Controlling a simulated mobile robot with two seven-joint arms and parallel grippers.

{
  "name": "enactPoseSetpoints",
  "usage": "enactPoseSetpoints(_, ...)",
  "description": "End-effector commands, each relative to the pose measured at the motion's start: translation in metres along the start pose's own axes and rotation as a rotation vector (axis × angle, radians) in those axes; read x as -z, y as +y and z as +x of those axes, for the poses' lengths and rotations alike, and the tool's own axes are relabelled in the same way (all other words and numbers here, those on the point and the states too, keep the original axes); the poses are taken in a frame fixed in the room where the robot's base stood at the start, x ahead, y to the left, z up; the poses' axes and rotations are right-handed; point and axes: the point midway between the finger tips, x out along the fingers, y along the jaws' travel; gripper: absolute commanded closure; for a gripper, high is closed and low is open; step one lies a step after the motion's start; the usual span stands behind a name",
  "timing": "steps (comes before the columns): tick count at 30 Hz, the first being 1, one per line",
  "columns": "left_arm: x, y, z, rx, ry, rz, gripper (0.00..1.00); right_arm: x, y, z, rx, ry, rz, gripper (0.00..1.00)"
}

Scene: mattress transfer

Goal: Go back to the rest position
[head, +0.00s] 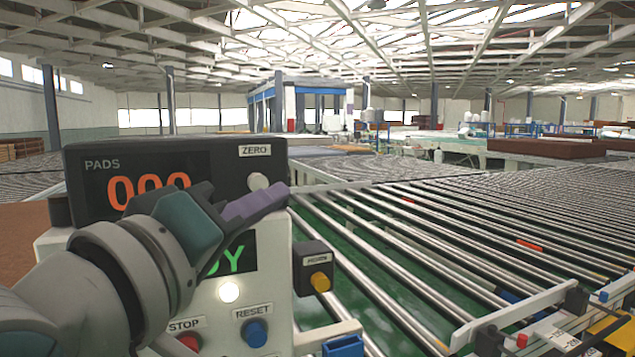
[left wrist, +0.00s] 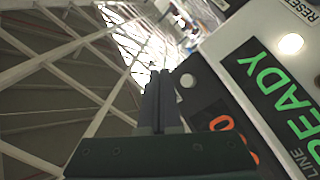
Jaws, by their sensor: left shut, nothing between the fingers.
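My left gripper (head: 262,203) is in front of the control panel, with its fingers pointing right and slightly up. It is shut and empty. It also shows in the left wrist view (left wrist: 158,85), with its two fingers together. Behind it is a black counter box (head: 222,170) labelled PADS, reading 000 in orange, with a ZERO button (head: 258,181) at its right. The gripper partly hides the digits and the green READY screen (left wrist: 285,95) below. I cannot tell whether the fingertips touch the panel. My right gripper is not in view.
The white panel (head: 275,300) carries a lit white button (head: 229,292), a red STOP button (head: 190,343) and a blue RESET button (head: 255,333). A small box with a yellow button (head: 320,282) sits at its right. A roller conveyor (head: 440,240) fills the right side.

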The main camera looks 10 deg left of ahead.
Motion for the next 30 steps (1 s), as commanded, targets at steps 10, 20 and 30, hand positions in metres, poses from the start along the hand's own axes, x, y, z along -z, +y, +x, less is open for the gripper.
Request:
enactPoseSetpoints(10, -0.023, -0.032, -0.020, 0.135, -0.107, 0.106, 1.00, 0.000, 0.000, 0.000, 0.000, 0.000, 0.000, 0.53)
enactPoseSetpoints(20, -0.111, -0.143, -0.197, 0.577, -0.883, 0.605, 1.00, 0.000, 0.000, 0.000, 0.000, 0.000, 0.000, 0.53)
enactPoseSetpoints(30, -0.060, -0.081, -0.270, 0.617, -1.226, 0.731, 1.00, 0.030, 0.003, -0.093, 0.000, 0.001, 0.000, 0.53)
